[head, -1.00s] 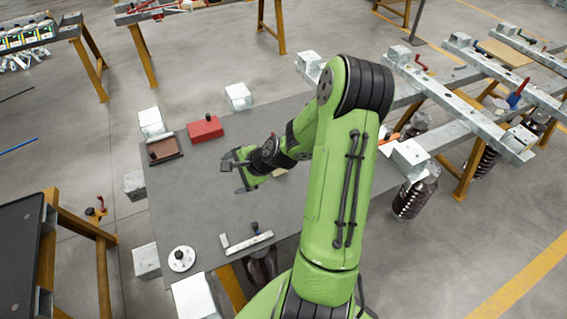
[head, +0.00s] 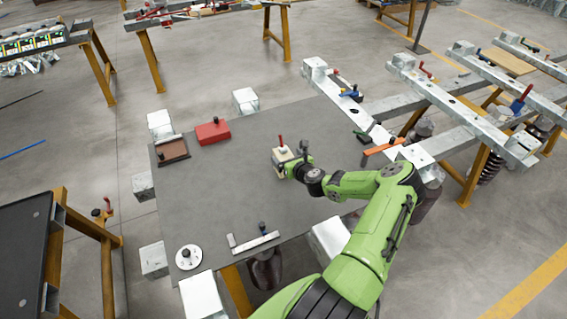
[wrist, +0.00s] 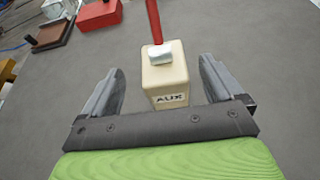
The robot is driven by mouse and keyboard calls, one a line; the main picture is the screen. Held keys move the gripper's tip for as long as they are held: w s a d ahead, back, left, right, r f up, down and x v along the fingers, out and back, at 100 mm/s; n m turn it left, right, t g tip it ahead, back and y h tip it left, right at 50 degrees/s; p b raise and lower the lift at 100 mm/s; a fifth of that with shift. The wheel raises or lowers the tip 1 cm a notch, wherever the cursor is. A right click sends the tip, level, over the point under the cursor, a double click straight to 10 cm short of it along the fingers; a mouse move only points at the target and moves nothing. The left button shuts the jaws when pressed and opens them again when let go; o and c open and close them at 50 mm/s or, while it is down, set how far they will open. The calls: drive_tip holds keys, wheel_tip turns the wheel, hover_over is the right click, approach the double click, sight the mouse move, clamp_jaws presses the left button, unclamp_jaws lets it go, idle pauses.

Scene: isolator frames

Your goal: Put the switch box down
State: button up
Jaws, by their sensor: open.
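The switch box is a cream box marked "AUX" with a red lever on top. It stands upright on the grey table, and in the wrist view (wrist: 165,78) it sits between and just beyond my fingertips. In the head view the switch box (head: 280,155) is near the middle of the table, with my gripper (head: 287,168) right beside it. My gripper is open, and in the wrist view its two fingers (wrist: 160,82) are spread apart with gaps to both sides of the box. The box's far side is hidden.
The grey table (head: 215,180) has wide free room left of the box. A red box (head: 212,132), a brown tray (head: 172,150), a white disc (head: 188,257) and a metal bracket (head: 252,244) lie near its edges. An orange-handled tool (head: 383,147) is to the right.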

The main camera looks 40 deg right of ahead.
sight(284, 153)
drive_tip(key=x, duration=0.5)
drive_tip(key=shift+w+d+f, duration=0.15)
drive_tip(key=shift+d, duration=0.1)
drive_tip(key=shift+c, duration=0.2)
clamp_jaws()
